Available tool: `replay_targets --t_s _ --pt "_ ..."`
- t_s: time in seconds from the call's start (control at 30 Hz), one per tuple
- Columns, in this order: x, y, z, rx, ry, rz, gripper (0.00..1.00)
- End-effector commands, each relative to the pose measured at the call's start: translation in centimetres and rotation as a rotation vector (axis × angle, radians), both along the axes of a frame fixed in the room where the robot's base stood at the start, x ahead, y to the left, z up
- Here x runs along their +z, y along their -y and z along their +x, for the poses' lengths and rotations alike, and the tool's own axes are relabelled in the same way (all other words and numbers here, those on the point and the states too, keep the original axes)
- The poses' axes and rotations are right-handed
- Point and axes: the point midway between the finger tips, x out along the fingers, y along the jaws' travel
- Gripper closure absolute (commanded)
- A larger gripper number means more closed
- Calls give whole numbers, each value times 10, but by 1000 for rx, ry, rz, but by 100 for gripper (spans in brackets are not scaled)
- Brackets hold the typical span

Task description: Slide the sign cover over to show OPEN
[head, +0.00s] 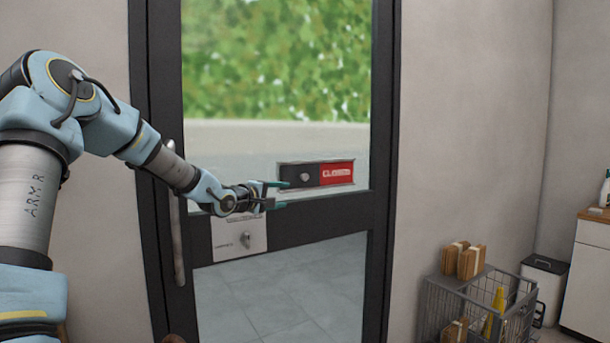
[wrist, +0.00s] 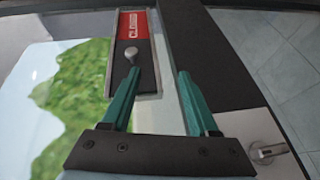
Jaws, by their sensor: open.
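The sign (head: 316,173) is a flat dark-framed strip on the door glass. Its red half (head: 337,173) reads CLOSED and is on the right in the head view. The black sign cover (head: 298,175) lies over the left half and carries a small pale knob (head: 305,178). In the wrist view the red part (wrist: 133,27) is at the top, with the knob (wrist: 131,53) below it. My gripper (head: 279,195) is open and empty, just left of the cover. In the wrist view its teal fingers (wrist: 160,75) point toward the sign, the left fingertip close below the knob; I cannot tell whether they touch.
The dark-framed glass door (head: 381,218) has a long vertical handle (head: 178,230) on the left. A wire cart (head: 470,300) with boxes, a bin (head: 545,275) and a counter (head: 590,275) stand at right.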

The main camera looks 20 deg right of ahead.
Motion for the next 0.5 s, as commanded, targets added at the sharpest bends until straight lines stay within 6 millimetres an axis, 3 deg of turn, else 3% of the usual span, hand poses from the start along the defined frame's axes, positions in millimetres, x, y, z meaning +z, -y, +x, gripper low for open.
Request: replay_targets --t_s 0.03,0.13,0.27,0.5 --pt "16 4 5 -9 -11 -70 40" --pt "34 10 7 -27 -24 -155 40" --pt "40 18 11 -34 -29 -178 40" --pt "41 55 30 -34 -29 -175 40"
